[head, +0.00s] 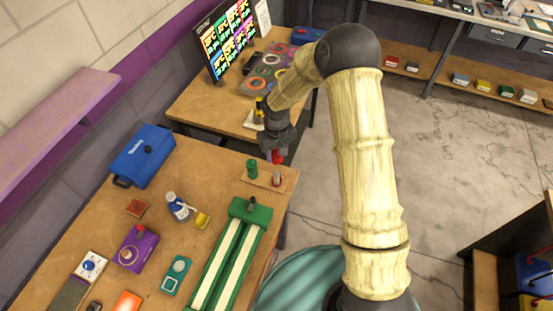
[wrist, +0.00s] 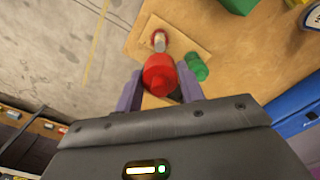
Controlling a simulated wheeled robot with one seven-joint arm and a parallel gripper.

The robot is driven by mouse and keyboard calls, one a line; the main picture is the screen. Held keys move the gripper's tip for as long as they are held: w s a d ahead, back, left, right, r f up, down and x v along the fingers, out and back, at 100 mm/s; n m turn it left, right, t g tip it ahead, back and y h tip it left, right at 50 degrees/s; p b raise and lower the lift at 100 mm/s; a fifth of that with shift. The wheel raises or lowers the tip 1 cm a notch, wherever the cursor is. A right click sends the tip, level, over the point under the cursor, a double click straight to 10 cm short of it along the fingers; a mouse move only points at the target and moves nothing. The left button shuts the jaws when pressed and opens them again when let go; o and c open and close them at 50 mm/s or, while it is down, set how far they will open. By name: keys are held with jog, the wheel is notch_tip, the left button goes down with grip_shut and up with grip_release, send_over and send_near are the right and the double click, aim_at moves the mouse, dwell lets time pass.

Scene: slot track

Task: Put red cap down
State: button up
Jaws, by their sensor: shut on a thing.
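My gripper (head: 276,150) is shut on the red cap (head: 277,157) and holds it above the far right corner of the workbench. In the wrist view the red cap (wrist: 160,74) sits between the two fingers of my gripper (wrist: 160,88). Below it lies a small wooden board (head: 262,181), which also shows in the wrist view (wrist: 185,38). A pale metal post with a red base (head: 277,178) stands on the board's right part. A green cap (head: 252,168) stands on its left part. A gap shows between the red cap and the board in the head view.
A green slot track (head: 222,262) with pale strips lies near the board. A blue toolbox (head: 143,155), a bottle (head: 178,205), a yellow block (head: 202,220) and a purple box (head: 136,249) stand further left. The second table (head: 197,103) behind holds a screen (head: 229,40).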

dwell(0.5)
jog(key=s+d+f+m+b, duration=0.1)
jog(key=d+f, duration=0.2)
jog(key=d, duration=0.2)
jog(key=s+d+f+m+b, duration=0.1)
jog(key=s+d+f+m, duration=0.1)
jog(key=d+f, duration=0.2)
jog(key=s+d+f+m, duration=0.1)
jog(key=d+f+m, duration=0.1)
jog(key=d+f, duration=0.2)
jog(key=shift+s+d+b, duration=0.15)
jog(key=shift+d+b, duration=0.25)
jog(key=shift+d, duration=0.8)
jog(key=shift+d, duration=0.15)
